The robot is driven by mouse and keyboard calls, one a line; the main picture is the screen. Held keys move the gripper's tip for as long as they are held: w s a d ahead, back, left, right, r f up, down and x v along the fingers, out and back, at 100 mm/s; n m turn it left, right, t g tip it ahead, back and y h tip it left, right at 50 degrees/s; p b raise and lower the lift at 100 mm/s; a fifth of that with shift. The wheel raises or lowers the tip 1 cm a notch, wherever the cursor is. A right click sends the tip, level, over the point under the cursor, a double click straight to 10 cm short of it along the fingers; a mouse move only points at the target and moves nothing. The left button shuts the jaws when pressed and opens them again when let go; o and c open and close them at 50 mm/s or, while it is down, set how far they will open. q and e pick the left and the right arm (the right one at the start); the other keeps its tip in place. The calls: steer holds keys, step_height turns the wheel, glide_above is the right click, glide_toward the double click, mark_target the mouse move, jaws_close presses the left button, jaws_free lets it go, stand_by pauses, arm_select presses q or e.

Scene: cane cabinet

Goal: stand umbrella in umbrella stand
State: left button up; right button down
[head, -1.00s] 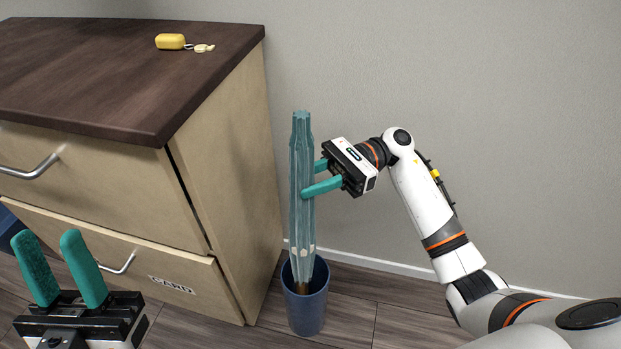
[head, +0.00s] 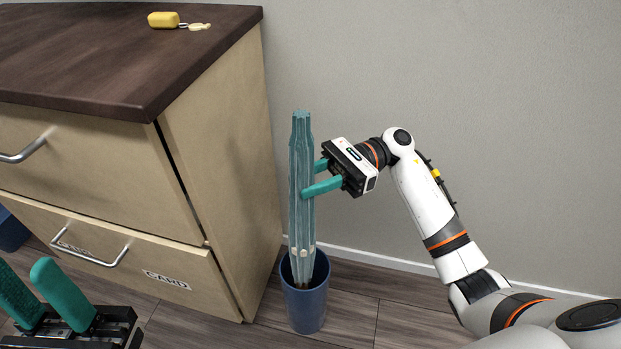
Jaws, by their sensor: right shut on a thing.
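The teal folded umbrella (head: 301,200) is upright, with its lower end inside the blue umbrella stand (head: 306,308). The stand is a round bucket on the floor, right of the cabinet. Whether the umbrella's tip touches the stand's bottom is hidden by the stand's wall. My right gripper (head: 311,179) is shut on the umbrella's middle, coming from the right. My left gripper (head: 42,292) is at the lower left, in front of the cabinet, its two teal fingers apart with nothing between them.
The cabinet (head: 110,160) with a dark top fills the left; its lower drawer front (head: 130,262) has a bar handle. A yellow case (head: 163,20) lies on top with a small cream item (head: 200,26). The grey wall stands close behind. Floor right of the stand is clear.

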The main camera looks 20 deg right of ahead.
steer(key=c, duration=0.9)
jaws_free()
steer(key=shift+c, duration=0.2)
steer(key=w+d, duration=0.1)
steer(key=d, duration=0.6)
steer(key=shift+w+d+f+p, duration=0.15)
steer(key=shift+w+d+p, duration=0.1)
steer(key=shift+p, duration=0.1)
